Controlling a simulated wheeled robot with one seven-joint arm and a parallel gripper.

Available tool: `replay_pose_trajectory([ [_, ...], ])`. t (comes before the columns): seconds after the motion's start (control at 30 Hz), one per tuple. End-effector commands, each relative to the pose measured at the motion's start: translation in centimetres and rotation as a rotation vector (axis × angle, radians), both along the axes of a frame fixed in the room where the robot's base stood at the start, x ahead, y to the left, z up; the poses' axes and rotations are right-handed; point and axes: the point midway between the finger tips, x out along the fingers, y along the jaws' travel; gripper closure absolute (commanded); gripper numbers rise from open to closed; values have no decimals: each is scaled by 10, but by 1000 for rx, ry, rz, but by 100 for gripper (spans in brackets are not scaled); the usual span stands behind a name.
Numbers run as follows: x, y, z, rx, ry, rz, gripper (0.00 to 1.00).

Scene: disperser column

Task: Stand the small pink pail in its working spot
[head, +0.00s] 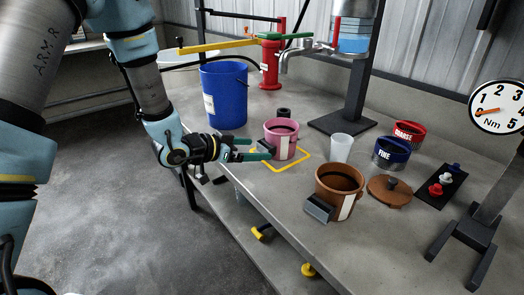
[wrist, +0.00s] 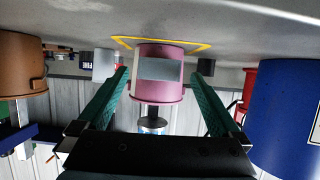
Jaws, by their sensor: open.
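The small pink pail (head: 290,142) stands upright on the bench, inside or nearly inside a yellow square outline (head: 277,171). It also shows upside down in the wrist view (wrist: 158,93), with a grey block (wrist: 160,69) on the side facing me. My gripper (head: 254,150) is open at the pail's left side, low over the bench. In the wrist view its two green fingers (wrist: 160,78) lie either side of the grey block, with visible gaps. The pail's far base edge and its exact fit in the outline are hidden.
A blue bucket (head: 224,95) stands behind my gripper. A red pump (head: 271,62) with yellow lever is at the back. A white cup (head: 341,148), brown pot (head: 340,183), brown lid (head: 389,191), and red (head: 410,132) and blue (head: 391,155) containers stand to the right.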

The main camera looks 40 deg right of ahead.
Motion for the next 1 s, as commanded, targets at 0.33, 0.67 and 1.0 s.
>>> replay_pose_trajectory([
  [0.33, 4, 60, 25, -1, -1, 2, 0],
  [0.67, 4, 73, 30, -1, 0, -1, 0],
  [1.0, 107, 163, 27, 273, -56, 428, 0],
])
